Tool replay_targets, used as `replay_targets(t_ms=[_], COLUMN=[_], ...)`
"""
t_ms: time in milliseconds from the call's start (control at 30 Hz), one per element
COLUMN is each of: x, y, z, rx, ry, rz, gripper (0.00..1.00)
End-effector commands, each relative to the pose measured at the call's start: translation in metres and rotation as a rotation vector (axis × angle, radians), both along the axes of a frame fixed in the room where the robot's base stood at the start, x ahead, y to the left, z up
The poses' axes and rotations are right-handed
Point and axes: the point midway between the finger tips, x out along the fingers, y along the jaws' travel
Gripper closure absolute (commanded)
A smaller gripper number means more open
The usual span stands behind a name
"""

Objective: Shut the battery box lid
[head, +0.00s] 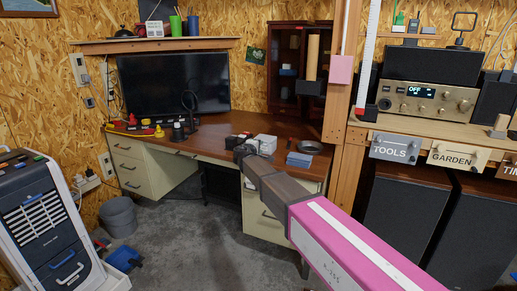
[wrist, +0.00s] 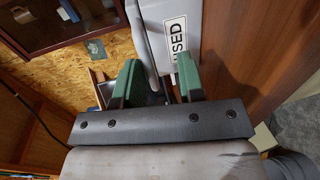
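My gripper (wrist: 158,84) has two green-padded fingers set apart, with the box's grey edge showing beyond the gap; contact cannot be told. In the head view a small whitish box (head: 266,143) stands on the desk beside my gripper (head: 244,147), probably the same box. My dark wrist partly hides that area.
The brown desk (head: 215,133) holds a blue stack (head: 299,159), a dark round dish (head: 310,147) and a monitor (head: 174,82) at the back. A wooden post (head: 342,80) rises right of the desk. A dark red cabinet (head: 286,67) stands behind.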

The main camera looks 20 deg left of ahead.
Motion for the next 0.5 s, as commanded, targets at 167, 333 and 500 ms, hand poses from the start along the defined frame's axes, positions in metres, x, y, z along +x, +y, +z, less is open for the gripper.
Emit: replay_targets(t_ms=[167,333,500], x=[-0.009,-0.036,-0.068], y=[0.001,0.001,0.003], z=[0.002,0.007,0.013], rx=[0.0,0.0,0.0], ry=[-0.001,-0.001,0.0], rz=[0.002,0.002,0.001], gripper=[0.64,0.64,0.64])
